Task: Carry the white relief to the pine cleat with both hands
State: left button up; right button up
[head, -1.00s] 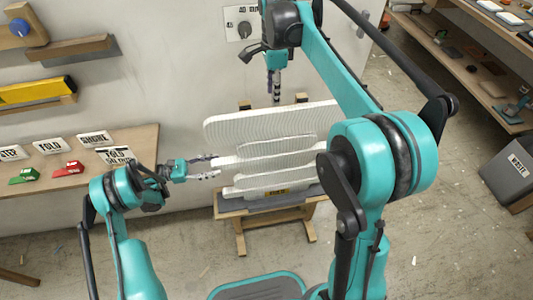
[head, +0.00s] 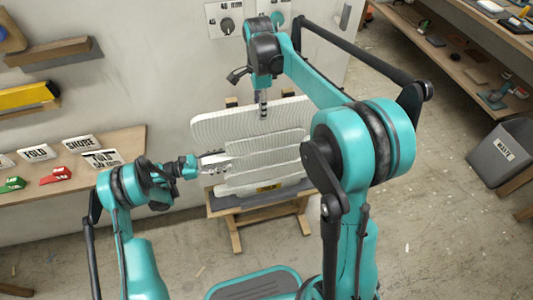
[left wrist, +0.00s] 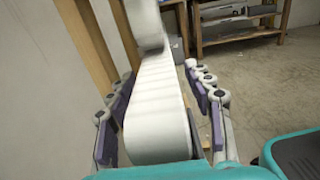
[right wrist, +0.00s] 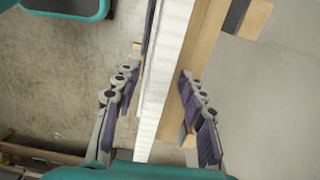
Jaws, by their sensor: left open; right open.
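The white relief (head: 262,152), a stack of ribbed rounded slabs, stands upright on a wooden easel (head: 235,232) against the wall. My left gripper (head: 222,163) is open at its left edge. In the left wrist view the relief's edge (left wrist: 156,110) lies between the open fingers (left wrist: 158,125), apart from contact as far as I can see. My right gripper (head: 264,112) is above the relief's top edge, pointing down. In the right wrist view its open fingers (right wrist: 160,105) stand on either side of the relief's edge (right wrist: 163,75). I cannot pick out the pine cleat with certainty.
Wall ledges on the left hold a yellow level (head: 25,96) and a brown-grey piece (head: 60,52). A table (head: 85,185) below holds labels and small red and green items. A grey waste bin (head: 503,152) and shelves stand right. Floor in front is mostly clear.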

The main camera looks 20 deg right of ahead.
pick_arm(q)
jog(key=c, duration=0.9)
pick_arm(e)
jog(key=c, duration=0.9)
pick_arm(q)
grip_shut()
pick_arm(e)
grip_shut()
pick_arm(q)
jog(key=shift+r, duration=0.2)
pick_arm(e)
jog(key=shift+r, duration=0.1)
